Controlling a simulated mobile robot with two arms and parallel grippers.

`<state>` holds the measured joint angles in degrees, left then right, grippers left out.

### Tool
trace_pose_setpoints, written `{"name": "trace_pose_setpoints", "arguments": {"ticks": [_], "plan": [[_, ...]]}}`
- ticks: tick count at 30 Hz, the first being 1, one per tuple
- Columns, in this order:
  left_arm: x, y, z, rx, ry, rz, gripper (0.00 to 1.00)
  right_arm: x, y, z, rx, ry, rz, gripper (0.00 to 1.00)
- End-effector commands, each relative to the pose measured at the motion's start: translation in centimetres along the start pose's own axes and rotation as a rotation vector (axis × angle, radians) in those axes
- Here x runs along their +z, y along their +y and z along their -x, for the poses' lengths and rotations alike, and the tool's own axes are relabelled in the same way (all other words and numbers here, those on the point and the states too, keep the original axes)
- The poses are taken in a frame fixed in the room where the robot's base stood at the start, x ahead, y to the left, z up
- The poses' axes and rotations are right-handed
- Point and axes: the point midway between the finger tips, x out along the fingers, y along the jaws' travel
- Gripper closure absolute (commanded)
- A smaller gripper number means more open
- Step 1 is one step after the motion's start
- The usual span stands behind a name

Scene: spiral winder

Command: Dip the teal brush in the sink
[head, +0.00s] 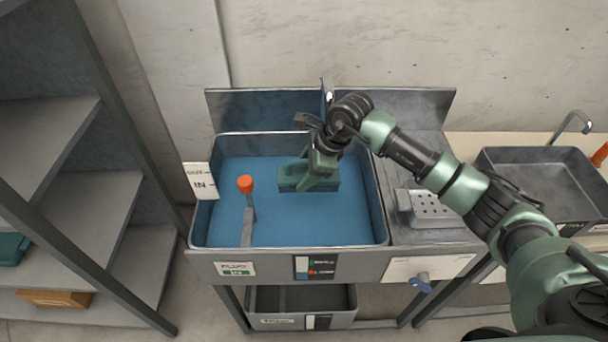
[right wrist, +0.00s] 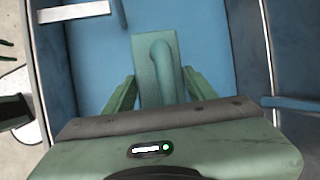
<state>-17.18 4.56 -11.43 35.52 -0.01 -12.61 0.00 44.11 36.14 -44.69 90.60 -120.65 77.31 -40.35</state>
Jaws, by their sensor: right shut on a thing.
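The teal brush (head: 292,177) is a block with a raised, rounded handle. My right gripper (head: 318,172) is shut on it and holds it over the right half of the sink (head: 225,222), inside the rim. In the right wrist view the brush (right wrist: 152,68) shows between the two green fingers of my right gripper (right wrist: 160,92), its handle towards the camera. The sink is a grey basin with a blue inside. I cannot tell whether the brush's underside touches the blue surface. My left gripper is not in view.
An orange-topped grey lever (head: 246,187) stands in the sink's left part. A perforated tray (head: 433,205) lies on the drainboard to the right. A second sink (head: 530,200) is at far right. Shelves (head: 90,190) stand at left, and a grey bin (head: 300,320) sits below.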

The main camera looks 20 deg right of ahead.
Motion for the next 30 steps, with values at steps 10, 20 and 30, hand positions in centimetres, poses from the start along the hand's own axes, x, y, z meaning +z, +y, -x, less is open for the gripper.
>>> {"name": "trace_pose_setpoints", "arguments": {"ticks": [10,20,30], "plan": [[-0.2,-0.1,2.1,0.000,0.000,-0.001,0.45,1.5,-0.8,3.5,-0.001,-0.001,0.000,0.77],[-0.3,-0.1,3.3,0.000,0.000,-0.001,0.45,2.4,-1.2,5.8,0.000,0.000,0.000,0.77],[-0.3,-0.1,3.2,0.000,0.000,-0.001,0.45,2.4,-1.2,5.8,0.000,-0.001,0.000,0.77]]}}
